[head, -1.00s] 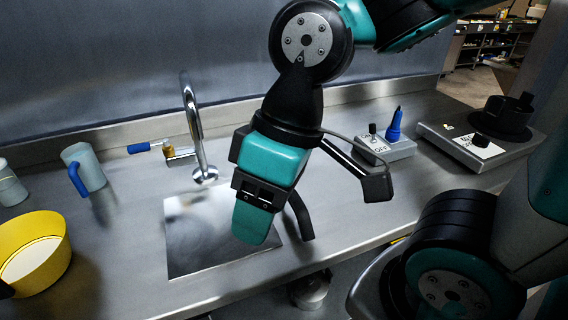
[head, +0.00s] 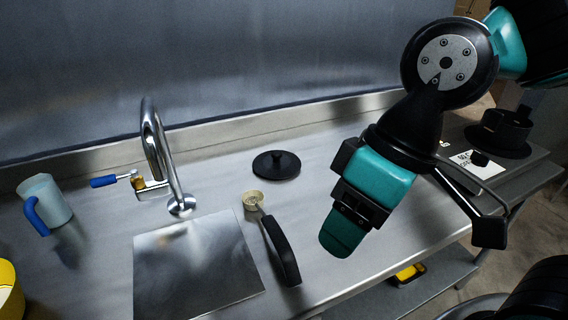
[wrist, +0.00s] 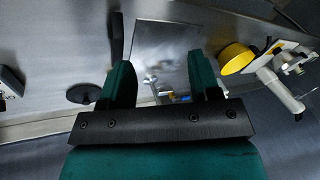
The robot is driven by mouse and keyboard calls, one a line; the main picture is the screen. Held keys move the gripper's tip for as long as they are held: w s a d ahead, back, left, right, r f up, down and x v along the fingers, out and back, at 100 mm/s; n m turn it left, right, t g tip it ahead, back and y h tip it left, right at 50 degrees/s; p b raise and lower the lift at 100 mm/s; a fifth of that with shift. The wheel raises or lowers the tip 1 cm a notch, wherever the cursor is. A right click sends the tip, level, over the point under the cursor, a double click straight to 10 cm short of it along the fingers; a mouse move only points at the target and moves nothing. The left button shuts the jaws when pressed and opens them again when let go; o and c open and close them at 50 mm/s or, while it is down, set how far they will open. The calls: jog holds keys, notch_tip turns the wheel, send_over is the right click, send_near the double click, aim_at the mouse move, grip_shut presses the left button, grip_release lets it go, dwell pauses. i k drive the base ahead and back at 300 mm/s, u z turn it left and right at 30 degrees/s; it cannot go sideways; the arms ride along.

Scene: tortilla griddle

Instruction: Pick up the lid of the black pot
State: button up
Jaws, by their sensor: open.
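A black-handled utensil (head: 282,250) lies between the square steel plate (head: 195,265) and my gripper. A faucet (head: 155,150), a blue-handled cup (head: 47,200) and a yellow bowl (head: 8,295) are to the left. Counter around the lid is clear.

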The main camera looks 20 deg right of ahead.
aim_at(276, 164)
jog(key=z, duration=0.3)
jog(key=i, duration=0.35)
jog(key=u, duration=1.05)
jog(key=i, duration=0.5)
